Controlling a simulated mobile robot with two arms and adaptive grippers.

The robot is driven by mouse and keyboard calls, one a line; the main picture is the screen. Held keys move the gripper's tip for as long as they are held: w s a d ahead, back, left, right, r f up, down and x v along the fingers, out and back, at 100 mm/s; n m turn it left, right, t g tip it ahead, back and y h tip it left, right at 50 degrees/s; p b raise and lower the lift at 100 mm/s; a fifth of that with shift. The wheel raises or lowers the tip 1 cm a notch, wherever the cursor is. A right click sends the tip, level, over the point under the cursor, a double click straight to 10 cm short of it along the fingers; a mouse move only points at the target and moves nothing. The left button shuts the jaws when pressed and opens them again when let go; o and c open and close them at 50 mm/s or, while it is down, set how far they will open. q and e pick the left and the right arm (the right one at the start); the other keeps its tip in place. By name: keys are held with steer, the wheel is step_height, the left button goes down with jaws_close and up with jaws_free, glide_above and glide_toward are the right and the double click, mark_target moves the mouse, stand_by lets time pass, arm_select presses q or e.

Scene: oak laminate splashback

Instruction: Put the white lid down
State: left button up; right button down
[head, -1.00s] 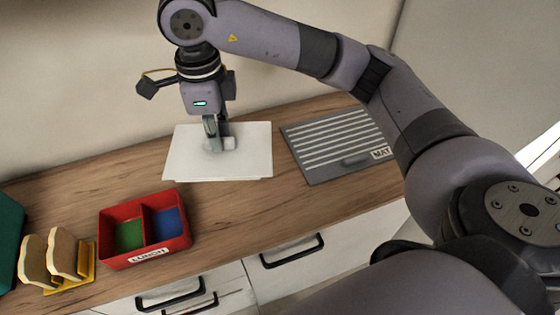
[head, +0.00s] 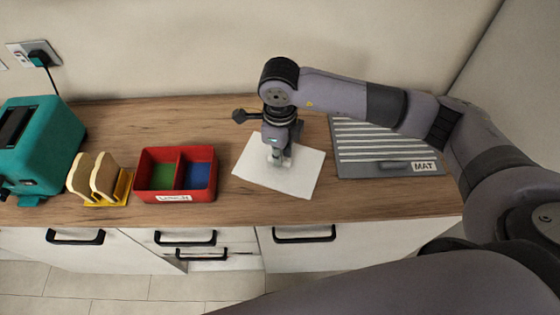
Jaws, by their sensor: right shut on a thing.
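The white lid (head: 300,180) is a flat, roughly square plate over the counter, between the lunch box and the mat in the head view. It is turned at an angle to the counter's front edge. My right gripper (head: 278,157) points down at the lid's middle and is shut on it, at what looks like a small pale handle. I cannot tell whether the lid touches the counter. The left gripper is not in view.
The red lunch box (head: 176,195) has a green and a blue compartment. A grey striped mat (head: 390,168) lies at the right. Bread slices stand in a yellow rack (head: 122,188) beside a teal toaster (head: 40,145). The wooden counter (head: 200,120) is clear behind the box.

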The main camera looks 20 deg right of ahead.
steer(key=shift+f, duration=0.7)
step_height(320, 180, down, 4)
steer(key=shift+r+p, duration=0.1)
steer(key=shift+p, duration=0.4)
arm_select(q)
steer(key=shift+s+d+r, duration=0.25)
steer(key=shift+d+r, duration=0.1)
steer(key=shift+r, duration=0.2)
arm_select(e)
steer(key=shift+f, duration=0.25)
steer(key=c, duration=1.6)
jaws_free()
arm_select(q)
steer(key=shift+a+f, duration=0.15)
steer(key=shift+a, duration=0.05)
